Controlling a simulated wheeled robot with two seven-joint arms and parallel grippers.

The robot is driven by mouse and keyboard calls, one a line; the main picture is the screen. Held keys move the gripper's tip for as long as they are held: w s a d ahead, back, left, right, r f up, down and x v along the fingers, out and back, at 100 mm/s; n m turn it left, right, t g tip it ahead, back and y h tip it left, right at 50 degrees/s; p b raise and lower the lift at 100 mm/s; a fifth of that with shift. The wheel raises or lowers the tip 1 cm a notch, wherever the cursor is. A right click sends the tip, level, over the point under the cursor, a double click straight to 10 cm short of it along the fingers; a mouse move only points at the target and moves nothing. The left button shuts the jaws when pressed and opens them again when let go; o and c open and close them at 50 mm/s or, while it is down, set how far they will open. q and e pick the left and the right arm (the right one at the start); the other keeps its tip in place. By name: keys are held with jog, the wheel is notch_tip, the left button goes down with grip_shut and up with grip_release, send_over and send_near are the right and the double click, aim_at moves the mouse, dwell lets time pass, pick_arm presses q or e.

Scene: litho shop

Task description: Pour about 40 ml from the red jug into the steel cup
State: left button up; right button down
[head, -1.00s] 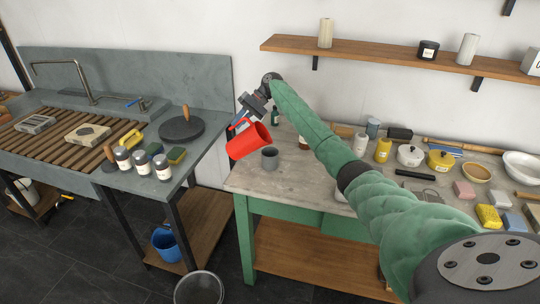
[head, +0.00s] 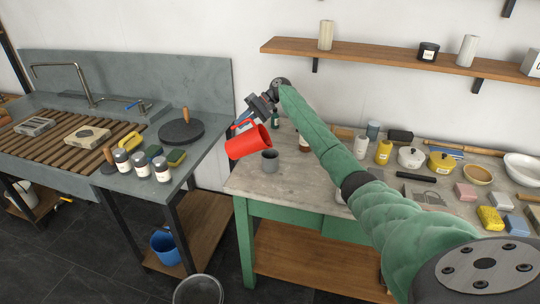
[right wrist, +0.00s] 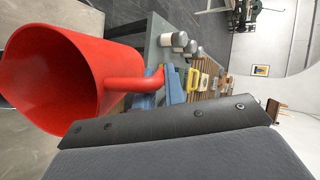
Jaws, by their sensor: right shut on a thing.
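The red jug (head: 247,142) is held tilted at the left end of the grey-topped worktable. My right gripper (head: 243,122) is shut on its handle. The steel cup (head: 270,162) stands upright on the tabletop, just right of and below the jug. In the right wrist view the jug (right wrist: 60,75) fills the left side, with its handle running towards the dark gripper finger. No stream of liquid is visible, and the levels in jug and cup cannot be made out. My left gripper is not in view.
The worktable (head: 245,184) ends just left of the cup; a gap separates it from the sink counter (head: 207,137). Pots, bowls and blocks crowd the table's right side. A wooden shelf (head: 390,54) hangs above.

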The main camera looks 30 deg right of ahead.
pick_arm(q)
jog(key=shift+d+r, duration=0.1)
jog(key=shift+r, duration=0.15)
pick_arm(e)
jog(key=shift+s+d, duration=0.1)
jog(key=shift+s+d+y, duration=0.1)
jog(key=shift+d+y, duration=0.05)
jog(key=shift+y, duration=0.15)
jog(key=shift+r, duration=0.15)
jog(key=shift+a, duration=0.2)
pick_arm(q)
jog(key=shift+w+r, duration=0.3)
pick_arm(e)
jog(key=shift+w+a, duration=0.15)
jog(key=shift+w, duration=0.05)
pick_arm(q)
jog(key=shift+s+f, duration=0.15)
pick_arm(e)
jog(key=shift+w, duration=0.1)
jog(key=shift+a, duration=0.1)
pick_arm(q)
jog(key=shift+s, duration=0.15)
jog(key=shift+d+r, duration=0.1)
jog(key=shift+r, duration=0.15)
pick_arm(e)
jog(key=shift+w, duration=0.15)
